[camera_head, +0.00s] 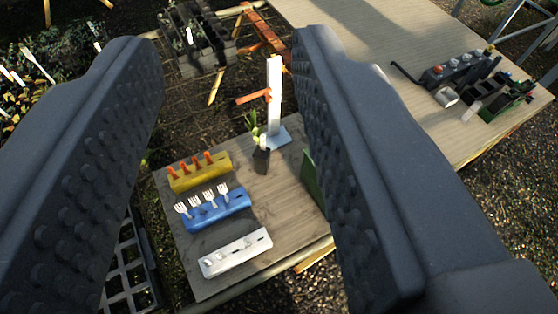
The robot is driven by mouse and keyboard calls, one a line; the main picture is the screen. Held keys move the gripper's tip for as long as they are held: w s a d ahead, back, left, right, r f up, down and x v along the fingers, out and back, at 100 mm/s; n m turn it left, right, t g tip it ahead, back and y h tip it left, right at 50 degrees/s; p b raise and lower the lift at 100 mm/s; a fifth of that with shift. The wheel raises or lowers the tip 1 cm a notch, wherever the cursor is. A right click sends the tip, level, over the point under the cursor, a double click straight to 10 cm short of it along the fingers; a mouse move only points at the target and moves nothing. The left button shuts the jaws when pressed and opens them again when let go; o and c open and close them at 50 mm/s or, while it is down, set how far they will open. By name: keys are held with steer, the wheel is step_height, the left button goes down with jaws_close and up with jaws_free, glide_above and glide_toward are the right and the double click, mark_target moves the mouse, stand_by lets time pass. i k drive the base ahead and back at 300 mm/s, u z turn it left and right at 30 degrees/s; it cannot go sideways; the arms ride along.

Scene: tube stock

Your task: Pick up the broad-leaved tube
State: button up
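A dark tube (261,161) with green leaves and a pale tag at its top stands near the far edge of the small wooden table, just in front of a white post. It is the only tube with leaves that I can make out on this table; its leaf shape is too small to judge surely. My gripper (228,42) is open and empty. Its two dark studded fingers frame the small table left and right, above and well short of the tube. The right finger hides part of the table's right side.
The white post (274,95) with an orange arm stands close behind the tube. Yellow (200,172), blue (216,209) and white (235,252) racks line the table's left. A green object (312,182) is partly hidden by the right finger. A larger table (375,45) lies behind.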

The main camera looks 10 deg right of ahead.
mark_target(260, 158)
steer(key=z, duration=0.1)
steer(key=i, duration=1)
steer(key=u, duration=0.1)
